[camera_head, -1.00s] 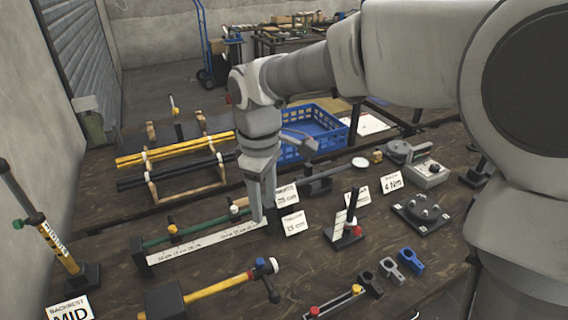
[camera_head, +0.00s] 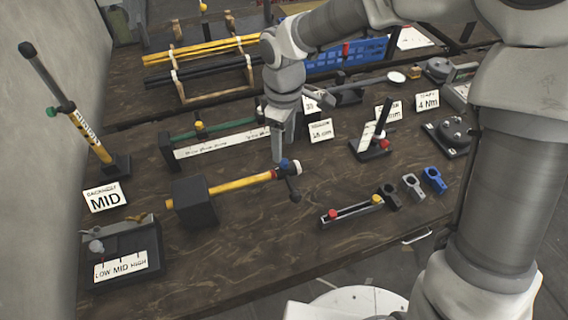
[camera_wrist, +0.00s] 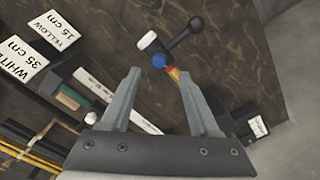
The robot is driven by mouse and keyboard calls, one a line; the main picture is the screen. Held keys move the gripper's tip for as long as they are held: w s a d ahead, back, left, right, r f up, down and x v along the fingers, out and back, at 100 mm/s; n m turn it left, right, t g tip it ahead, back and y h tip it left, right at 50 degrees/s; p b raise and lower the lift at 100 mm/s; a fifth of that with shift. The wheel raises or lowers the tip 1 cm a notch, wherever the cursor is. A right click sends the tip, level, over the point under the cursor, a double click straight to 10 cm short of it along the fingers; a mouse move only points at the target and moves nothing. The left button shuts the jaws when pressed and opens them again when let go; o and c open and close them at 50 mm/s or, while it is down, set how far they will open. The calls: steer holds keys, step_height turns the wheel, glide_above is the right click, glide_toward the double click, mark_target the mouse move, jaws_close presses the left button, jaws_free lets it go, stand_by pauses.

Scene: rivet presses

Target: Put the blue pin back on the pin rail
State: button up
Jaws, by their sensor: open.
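The blue pin (camera_head: 284,163) has a round blue head and sits at the far end of a yellow bar (camera_head: 240,183), beside a white-capped black handle (camera_head: 292,185). In the wrist view the blue pin (camera_wrist: 158,61) shows just beyond and between the fingertips. My gripper (camera_head: 278,158) is open and empty, pointing down close to the pin; it also shows in the wrist view (camera_wrist: 158,76). I cannot tell its exact height above the pin. The pin rail (camera_head: 350,209) is a low black strip with a red pin (camera_head: 332,214) and a yellow pin (camera_head: 376,199).
Black, grey and blue clamps (camera_head: 434,180) lie right of the rail. A ruler with a green rod (camera_head: 220,143) lies behind the bar. Label cards (camera_head: 321,131) stand behind my gripper. A black block (camera_head: 194,200) holds the bar. Bare tabletop lies in front.

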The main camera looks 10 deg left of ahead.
mark_target(284, 161)
step_height(284, 161, down, 5)
steer(key=shift+f+b, duration=0.1)
steer(key=shift+b, duration=0.3)
jaws_close()
